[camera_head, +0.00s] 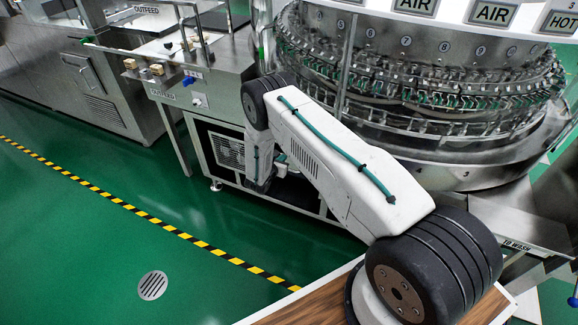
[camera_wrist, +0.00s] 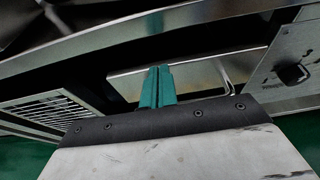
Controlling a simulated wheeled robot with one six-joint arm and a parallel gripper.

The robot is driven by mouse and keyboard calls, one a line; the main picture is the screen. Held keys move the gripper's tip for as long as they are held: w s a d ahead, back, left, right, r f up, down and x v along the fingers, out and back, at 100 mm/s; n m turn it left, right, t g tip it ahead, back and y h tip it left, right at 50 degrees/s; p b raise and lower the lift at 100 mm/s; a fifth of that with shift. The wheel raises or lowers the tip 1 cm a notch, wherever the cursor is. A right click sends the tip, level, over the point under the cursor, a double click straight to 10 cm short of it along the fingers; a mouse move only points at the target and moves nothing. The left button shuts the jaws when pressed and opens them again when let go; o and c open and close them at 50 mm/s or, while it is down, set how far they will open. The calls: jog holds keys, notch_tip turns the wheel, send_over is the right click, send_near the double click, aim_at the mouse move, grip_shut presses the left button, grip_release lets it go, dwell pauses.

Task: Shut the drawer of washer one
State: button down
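My gripper (camera_wrist: 157,87) shows in the wrist view as two teal fingers side by side with no clear gap and nothing visible between them. The fingertips stand in front of a pale metal panel with a bent, handle-like edge (camera_wrist: 215,68), under a steel ledge. This may be the drawer front, but I cannot tell how far it is open, nor whether the fingers touch it. In the head view the rotary washer (camera_head: 440,105) stands at the upper right. No label naming washer one is readable.
A vent grille (camera_wrist: 48,112) lies left of the fingers and a panel with a dark knob (camera_wrist: 292,73) lies right. The outfeed table (camera_head: 190,60) stands left of the washer. Green floor with a striped line (camera_head: 130,207) and a drain (camera_head: 152,285) is clear.

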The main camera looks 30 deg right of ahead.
jog(key=shift+w+d, duration=0.6)
jog(key=shift+d, duration=0.25)
jog(key=shift+d+r, duration=0.1)
